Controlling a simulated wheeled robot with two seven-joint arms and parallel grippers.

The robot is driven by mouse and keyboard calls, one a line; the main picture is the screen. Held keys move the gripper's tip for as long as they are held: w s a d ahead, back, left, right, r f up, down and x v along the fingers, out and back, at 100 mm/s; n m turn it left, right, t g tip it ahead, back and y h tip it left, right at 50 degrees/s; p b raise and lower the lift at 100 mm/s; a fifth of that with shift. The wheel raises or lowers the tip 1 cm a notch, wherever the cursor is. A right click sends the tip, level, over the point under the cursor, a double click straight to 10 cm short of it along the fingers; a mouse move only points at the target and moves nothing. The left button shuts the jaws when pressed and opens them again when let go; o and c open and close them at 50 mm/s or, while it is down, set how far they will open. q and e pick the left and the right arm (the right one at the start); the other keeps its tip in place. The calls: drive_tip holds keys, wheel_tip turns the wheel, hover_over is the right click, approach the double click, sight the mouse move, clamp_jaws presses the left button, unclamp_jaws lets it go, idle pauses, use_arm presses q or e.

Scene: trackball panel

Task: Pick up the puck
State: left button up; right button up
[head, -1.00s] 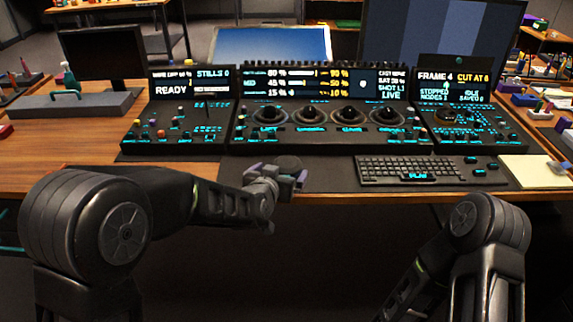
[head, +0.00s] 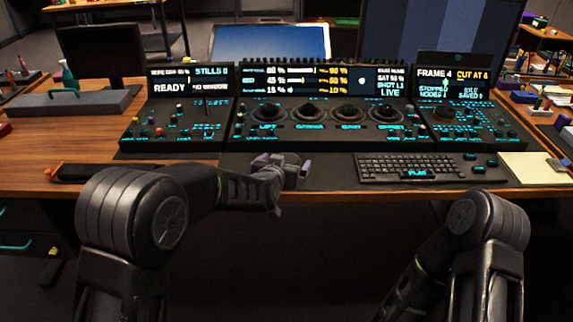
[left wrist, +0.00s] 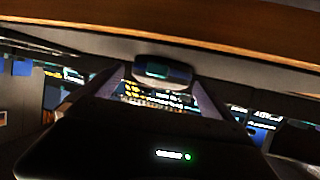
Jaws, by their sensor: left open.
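The puck is a dark, rounded, flat piece. In the left wrist view the puck (left wrist: 163,70) shows between the two purple-padded fingers, near their tips, with gaps visible at its sides. In the head view it is mostly or wholly hidden behind my left gripper. My right gripper is out of view; only part of that arm shows at lower right.
The control panel (head: 318,139) with trackballs stands behind the left gripper. A keyboard (head: 405,167) lies to the right, with a pale notepad (head: 532,168) beyond it. A black item with an orange end (head: 90,172) lies on the wooden desk (head: 60,148) at left.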

sight(286, 159)
use_arm(q)
drive_tip(key=shift+x, duration=0.95)
drive_tip(key=c, duration=1.4)
wheel_tip(286, 159, up, 10)
drive_tip(key=shift+p, duration=0.85)
drive_tip(key=shift+f, duration=0.1)
drive_tip(key=shift+f+b, duration=3.65)
drive_tip(key=shift+f, duration=1)
drive_tip(key=shift+f, duration=0.3)
